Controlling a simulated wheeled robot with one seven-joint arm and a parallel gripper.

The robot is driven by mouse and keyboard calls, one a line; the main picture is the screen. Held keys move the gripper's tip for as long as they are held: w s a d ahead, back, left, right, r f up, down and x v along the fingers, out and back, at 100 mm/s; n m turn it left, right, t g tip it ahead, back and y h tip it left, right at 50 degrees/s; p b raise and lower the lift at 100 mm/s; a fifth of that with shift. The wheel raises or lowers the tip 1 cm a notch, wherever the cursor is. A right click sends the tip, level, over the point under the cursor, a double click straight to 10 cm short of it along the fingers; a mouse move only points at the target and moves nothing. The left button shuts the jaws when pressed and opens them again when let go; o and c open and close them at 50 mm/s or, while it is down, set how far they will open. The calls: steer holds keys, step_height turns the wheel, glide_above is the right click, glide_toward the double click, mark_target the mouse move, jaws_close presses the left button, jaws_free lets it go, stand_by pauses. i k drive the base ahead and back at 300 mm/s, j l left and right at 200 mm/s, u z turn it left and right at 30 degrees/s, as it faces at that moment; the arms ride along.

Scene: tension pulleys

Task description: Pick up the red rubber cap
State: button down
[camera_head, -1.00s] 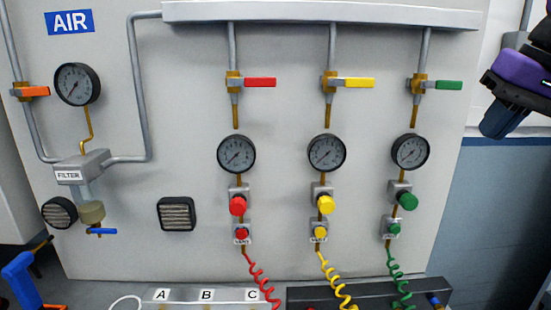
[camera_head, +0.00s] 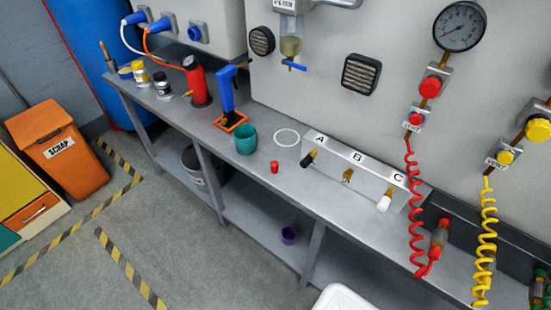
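A small red cap-like piece (camera_head: 274,167) stands on the grey workbench, in front of the white ring and left of the A-B-C block. It looks like the red rubber cap, though it is small in the picture. Nothing touches it. My gripper is not in view.
The bench (camera_head: 310,195) also holds a teal cup (camera_head: 245,140), a white ring (camera_head: 287,138), the A-B-C block (camera_head: 348,180), a blue-handled tool (camera_head: 227,92) and a red cylinder (camera_head: 197,82). Red (camera_head: 411,200) and yellow (camera_head: 485,240) coiled hoses hang at right.

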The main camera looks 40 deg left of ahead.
mark_target(274, 164)
steer(key=j+u, duration=0.15)
steer(key=u, duration=1.35)
